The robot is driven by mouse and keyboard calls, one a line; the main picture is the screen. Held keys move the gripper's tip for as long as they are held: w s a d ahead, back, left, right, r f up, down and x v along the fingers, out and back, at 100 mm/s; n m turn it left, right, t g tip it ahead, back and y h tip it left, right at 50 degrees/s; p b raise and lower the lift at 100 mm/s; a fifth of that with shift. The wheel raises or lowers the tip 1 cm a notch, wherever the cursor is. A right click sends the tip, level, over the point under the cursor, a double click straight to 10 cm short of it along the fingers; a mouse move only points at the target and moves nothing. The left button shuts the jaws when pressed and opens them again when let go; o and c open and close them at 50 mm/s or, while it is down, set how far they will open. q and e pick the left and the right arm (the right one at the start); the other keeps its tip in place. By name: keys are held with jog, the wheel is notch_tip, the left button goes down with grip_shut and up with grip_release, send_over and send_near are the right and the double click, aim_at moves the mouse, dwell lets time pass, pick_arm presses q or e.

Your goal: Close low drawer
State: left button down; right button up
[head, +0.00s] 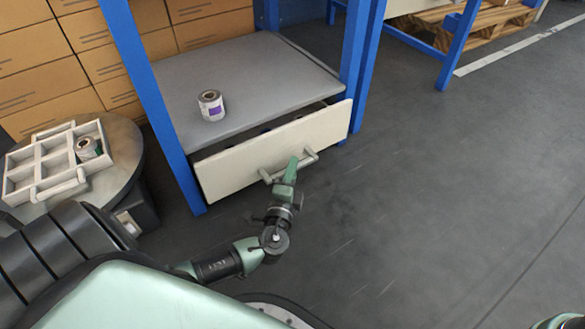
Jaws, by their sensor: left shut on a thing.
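The low drawer (236,168) has a cream front and sits under a grey shelf in a blue frame. It stands partly open, with a dark gap behind the top edge of its front. My left gripper (292,165) is at the drawer's bar handle (309,156), shut on it near the middle. The fingertips are small here and partly hide the handle. A strip of green at the far right bottom corner may be part of my right arm; its gripper is not visible.
A roll (211,105) stands on the grey shelf (270,75). A round table (122,150) at left holds a white divided tray (45,190) with another roll (86,148) in it. Cardboard boxes (40,70) stand behind. The floor (430,190) at right is clear.

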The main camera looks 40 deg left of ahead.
aim_at(278, 174)
pick_arm(q)
jog(key=shift+w+a, duration=0.3)
jog(key=shift+a, duration=0.4)
jog(key=shift+w+a, duration=0.25)
jog(key=shift+a, duration=0.5)
jog(key=shift+w+a, duration=0.3)
jog(key=shift+a, duration=0.4)
jog(key=c, duration=1.4)
grip_release()
jog(key=p+v, duration=0.3)
jog(key=v, duration=0.3)
jog(key=shift+s+d+r, duration=0.1)
jog(key=shift+s+d, duration=0.05)
jog(key=shift+s, duration=0.1)
jog(key=shift+s+d, duration=0.2)
jog(key=shift+s, duration=0.35)
